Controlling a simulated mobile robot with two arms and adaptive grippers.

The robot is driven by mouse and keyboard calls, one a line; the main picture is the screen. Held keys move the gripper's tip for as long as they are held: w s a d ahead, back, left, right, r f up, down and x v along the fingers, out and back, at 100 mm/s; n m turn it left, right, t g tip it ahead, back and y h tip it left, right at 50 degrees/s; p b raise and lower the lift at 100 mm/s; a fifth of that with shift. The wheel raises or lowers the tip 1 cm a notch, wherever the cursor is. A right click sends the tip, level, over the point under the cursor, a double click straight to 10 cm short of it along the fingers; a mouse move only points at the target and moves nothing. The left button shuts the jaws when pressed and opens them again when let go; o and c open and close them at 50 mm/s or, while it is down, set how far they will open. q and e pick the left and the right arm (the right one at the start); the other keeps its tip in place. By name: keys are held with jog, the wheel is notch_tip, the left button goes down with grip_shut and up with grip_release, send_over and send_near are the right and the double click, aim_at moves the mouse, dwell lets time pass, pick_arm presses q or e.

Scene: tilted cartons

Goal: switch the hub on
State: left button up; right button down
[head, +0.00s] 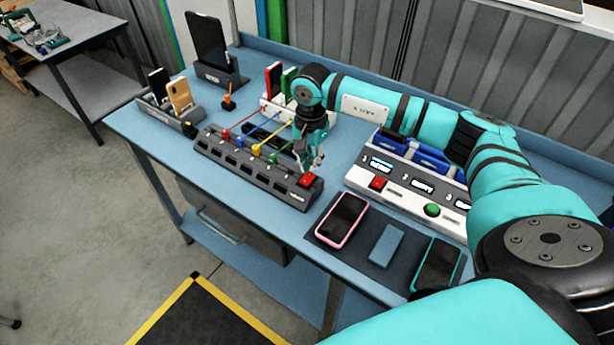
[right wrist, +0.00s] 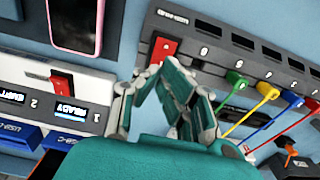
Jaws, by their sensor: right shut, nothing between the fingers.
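The hub (head: 236,168) is a long dark grey strip with a row of ports and a red rocker switch (head: 307,180) at its near right end. In the right wrist view the hub (right wrist: 215,48) runs across the upper right, with its red switch (right wrist: 164,47) near the middle. My right gripper (head: 314,165) is shut and empty, pointing down just behind the switch. In the right wrist view its fingertips (right wrist: 158,68) are close beside the switch; I cannot tell whether they touch it, nor which way the rocker is set. My left gripper is not in view.
Coloured cables (head: 258,149) lead behind the hub. A white charging station (head: 405,190) with its own red switch (head: 378,183) and a green button (head: 432,210) stands to the right. A pink phone (head: 342,220) and a teal phone (head: 436,264) lie on a dark mat in front.

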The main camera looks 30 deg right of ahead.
aim_at(310, 174)
jog(key=shift+s+f+b, duration=0.1)
jog(key=shift+f+b, duration=1.15)
jog(key=shift+f, duration=0.15)
dwell(0.9)
jog(key=shift+r, duration=0.15)
jog(key=shift+r+p, duration=0.65)
jog(key=shift+r, duration=0.25)
jog(key=shift+r+p, duration=1.2)
jog(key=shift+r, duration=1.35)
jog(key=shift+f, duration=0.1)
